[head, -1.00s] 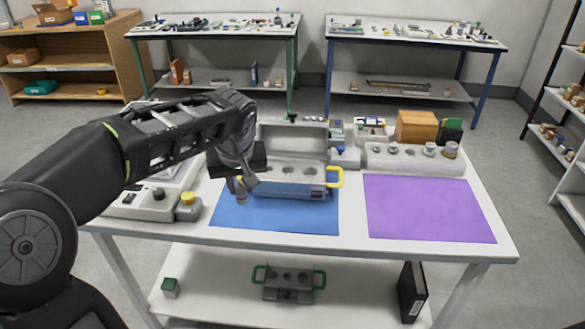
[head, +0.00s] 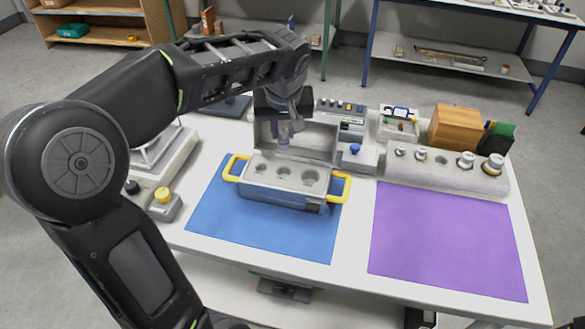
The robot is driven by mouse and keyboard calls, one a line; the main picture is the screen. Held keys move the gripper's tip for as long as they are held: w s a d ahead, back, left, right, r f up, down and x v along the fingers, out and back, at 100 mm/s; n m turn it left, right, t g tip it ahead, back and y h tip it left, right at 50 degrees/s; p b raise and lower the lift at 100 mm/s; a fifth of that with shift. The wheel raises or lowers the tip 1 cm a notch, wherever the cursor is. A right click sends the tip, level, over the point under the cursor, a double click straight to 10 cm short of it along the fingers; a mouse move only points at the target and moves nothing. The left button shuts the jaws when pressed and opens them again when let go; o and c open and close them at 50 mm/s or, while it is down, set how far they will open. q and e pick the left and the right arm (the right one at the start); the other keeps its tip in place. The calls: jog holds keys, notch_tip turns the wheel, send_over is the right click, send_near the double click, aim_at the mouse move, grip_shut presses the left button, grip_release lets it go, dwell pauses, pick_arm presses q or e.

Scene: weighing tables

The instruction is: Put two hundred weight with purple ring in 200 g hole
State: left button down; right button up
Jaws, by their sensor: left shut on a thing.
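My left gripper (head: 284,112) is shut on a small grey weight (head: 284,133) that points down. It hangs above the back part of a grey case (head: 275,200) with yellow handles, in front of the case's raised lid (head: 320,140). The weight's ring colour is too small to make out clearly. The case's top has three round holes, and I see no weight standing in them. Hole labels cannot be read. My right gripper is not in view.
The case stands at the back of a blue mat (head: 215,218). A purple mat (head: 450,240) lies clear on the right. Behind it a pale block (head: 440,180) holds several weights. A wooden box (head: 456,128) and a yellow-button box (head: 165,203) stand nearby.

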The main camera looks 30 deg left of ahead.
aim_at(283, 148)
pick_arm(q)
jog(key=shift+s+r, duration=0.1)
jog(key=shift+s, duration=0.05)
jog(key=shift+f, duration=3.2)
jog(key=shift+f, duration=1.9)
jog(key=c, duration=1.2)
grip_release()
jog(key=shift+c, duration=0.2)
jog(key=v, duration=1.2)
